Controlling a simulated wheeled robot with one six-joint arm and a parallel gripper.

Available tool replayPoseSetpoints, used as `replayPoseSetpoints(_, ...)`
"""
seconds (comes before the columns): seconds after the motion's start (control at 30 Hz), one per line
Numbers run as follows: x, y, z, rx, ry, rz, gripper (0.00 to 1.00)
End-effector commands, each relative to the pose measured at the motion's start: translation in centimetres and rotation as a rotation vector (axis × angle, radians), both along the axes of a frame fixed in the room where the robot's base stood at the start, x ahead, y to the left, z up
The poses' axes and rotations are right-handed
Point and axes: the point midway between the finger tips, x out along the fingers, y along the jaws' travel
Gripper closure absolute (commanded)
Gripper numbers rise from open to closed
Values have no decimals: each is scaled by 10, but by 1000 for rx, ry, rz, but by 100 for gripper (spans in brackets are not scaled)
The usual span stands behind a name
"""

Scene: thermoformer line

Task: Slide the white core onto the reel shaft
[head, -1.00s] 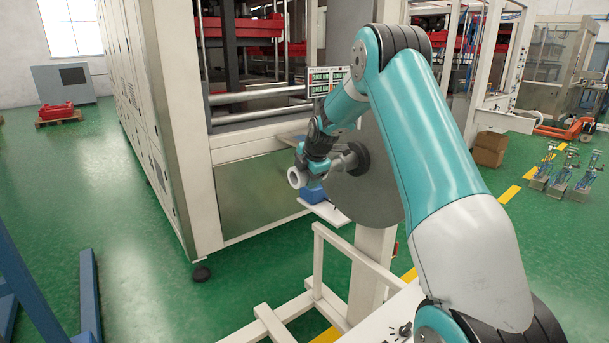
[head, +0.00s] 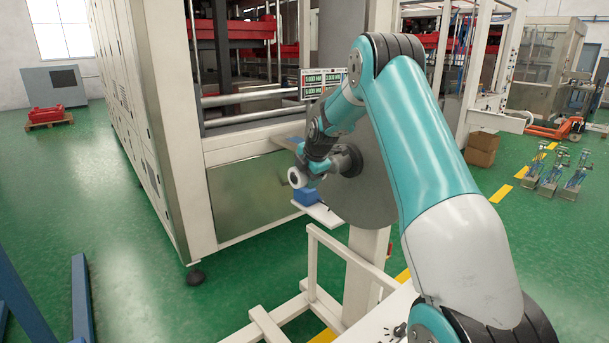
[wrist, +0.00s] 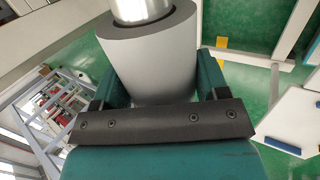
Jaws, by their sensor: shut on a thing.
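The white core (head: 295,178) is a short, thick tube. My gripper (head: 312,171) is shut on it and holds it in front of the large grey reel disc (head: 372,190). In the wrist view the core (wrist: 148,62) lies between the two teal fingers of my gripper (wrist: 160,82). The shiny metal reel shaft (wrist: 141,8) shows in the core's far opening, and the core's rim surrounds its visible part. How far the shaft reaches inside is hidden. In the head view the dark hub (head: 347,161) sits on the disc, just right of my gripper.
A blue block (head: 306,197) sits on a white plate (head: 323,214) just below the core. The machine frame (head: 240,190) stands close behind and left. A white tube frame (head: 312,270) stands in front on the floor.

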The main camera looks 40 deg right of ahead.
Motion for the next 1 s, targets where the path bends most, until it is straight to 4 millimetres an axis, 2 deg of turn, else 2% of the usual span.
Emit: replayPoseSetpoints(1.0,-2,-26,0,0,0,-1,71)
